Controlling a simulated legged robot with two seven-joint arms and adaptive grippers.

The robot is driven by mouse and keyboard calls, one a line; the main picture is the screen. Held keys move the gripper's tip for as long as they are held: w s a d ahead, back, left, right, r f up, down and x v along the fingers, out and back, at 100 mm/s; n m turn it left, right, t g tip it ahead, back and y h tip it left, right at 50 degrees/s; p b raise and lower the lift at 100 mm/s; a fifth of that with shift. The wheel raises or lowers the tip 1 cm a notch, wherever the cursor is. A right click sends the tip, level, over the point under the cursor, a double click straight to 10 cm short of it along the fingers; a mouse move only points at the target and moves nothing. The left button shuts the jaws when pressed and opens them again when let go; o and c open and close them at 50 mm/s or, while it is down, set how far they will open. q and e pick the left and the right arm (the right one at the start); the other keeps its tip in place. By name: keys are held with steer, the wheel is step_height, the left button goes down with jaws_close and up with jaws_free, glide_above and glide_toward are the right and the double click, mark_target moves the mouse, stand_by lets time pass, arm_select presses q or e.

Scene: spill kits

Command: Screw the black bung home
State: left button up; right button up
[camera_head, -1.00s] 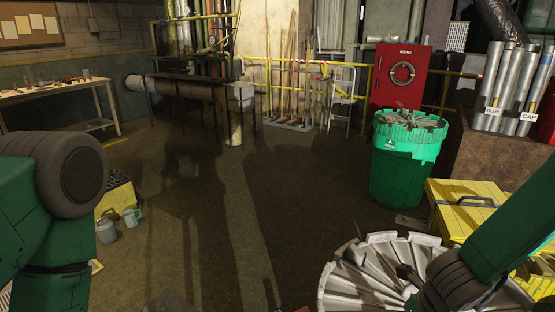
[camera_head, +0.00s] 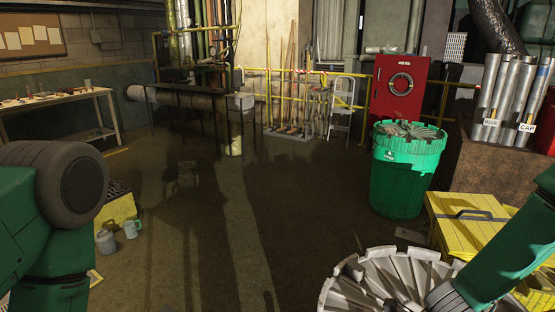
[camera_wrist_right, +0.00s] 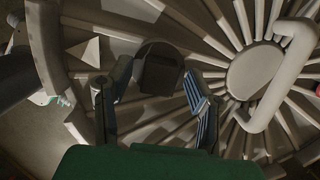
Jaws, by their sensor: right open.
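The black bung (camera_wrist_right: 160,70) shows in the right wrist view as a dark, blocky piece with a rounded collar, at the ribbed pale grey lid. The lid (camera_wrist_right: 215,20) also shows at the bottom right of the head view (camera_head: 375,272). My right gripper (camera_wrist_right: 157,88) is open, one finger on each side of the bung. I see gaps between the fingers and the bung; the bung's base and thread are hidden. In the head view my right arm comes down over the lid and its fingers are out of sight. Of my left arm only upper links show at the left.
A white handle (camera_wrist_right: 290,80) arches over the lid right of the bung. A yellow case (camera_head: 470,222) stands beside the lid, with a green drum (camera_head: 405,185) behind it. Jugs (camera_head: 107,242) stand on the floor at left. The middle floor is clear.

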jaws_close()
steer(key=shift+m, duration=0.7)
steer(key=shift+b, duration=0.3)
steer(key=shift+m, duration=0.8)
steer(key=shift+t+h+b, duration=0.3)
steer(key=shift+b, duration=0.1)
steer(key=shift+m, duration=0.7)
steer(key=shift+b, duration=0.35)
steer(key=shift+m, duration=0.7)
